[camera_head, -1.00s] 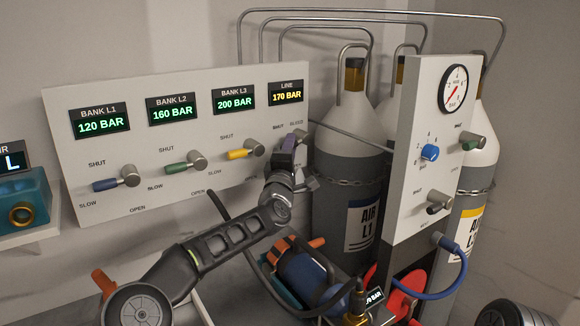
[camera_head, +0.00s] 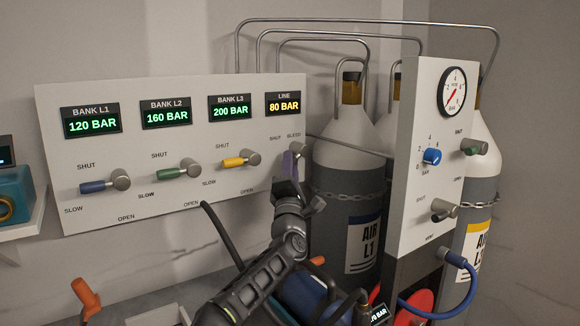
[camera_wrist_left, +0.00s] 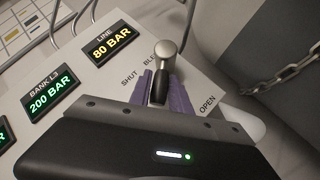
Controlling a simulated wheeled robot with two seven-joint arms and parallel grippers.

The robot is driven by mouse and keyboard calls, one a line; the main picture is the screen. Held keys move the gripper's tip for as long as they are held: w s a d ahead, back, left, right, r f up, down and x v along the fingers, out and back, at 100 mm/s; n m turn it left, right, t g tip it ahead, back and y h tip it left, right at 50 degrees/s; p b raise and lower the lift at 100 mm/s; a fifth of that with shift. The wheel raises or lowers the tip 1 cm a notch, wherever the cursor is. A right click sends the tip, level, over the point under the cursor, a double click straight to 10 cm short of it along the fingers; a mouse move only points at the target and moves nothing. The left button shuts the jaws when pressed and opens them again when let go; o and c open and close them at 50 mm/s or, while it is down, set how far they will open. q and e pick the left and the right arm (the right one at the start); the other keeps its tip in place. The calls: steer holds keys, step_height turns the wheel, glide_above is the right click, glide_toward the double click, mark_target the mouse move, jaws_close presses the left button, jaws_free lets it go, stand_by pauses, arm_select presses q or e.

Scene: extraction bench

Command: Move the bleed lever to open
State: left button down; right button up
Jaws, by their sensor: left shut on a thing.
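The bleed lever (camera_wrist_left: 158,88) has a dark handle below a round metal pivot (camera_wrist_left: 166,48), on the panel beside the SHUT and OPEN labels. In the left wrist view the purple fingertips of my left gripper (camera_wrist_left: 159,94) are on both sides of the handle, shut on it. The handle lies between the two labels; its exact setting I cannot tell. In the head view my left gripper (camera_head: 290,165) covers most of the lever at the panel's right end. The LINE display (camera_head: 284,104) reads 80 BAR. My right gripper is out of view.
Blue (camera_head: 92,187), green (camera_head: 172,174) and yellow (camera_head: 233,162) bank levers are on the panel (camera_head: 140,215) to the left. Air cylinders (camera_head: 345,195) and an upright gauge panel (camera_head: 418,205) stand close on the right. A dark hose (camera_head: 222,235) is near my left arm.

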arm_select(q)
steer(key=shift+f, duration=0.1)
steer(key=c, duration=1.2)
jaws_free()
steer(key=shift+b+v, duration=0.85)
steer(key=shift+b, duration=0.3)
steer(key=b+v, duration=0.3)
steer(key=v, duration=0.3)
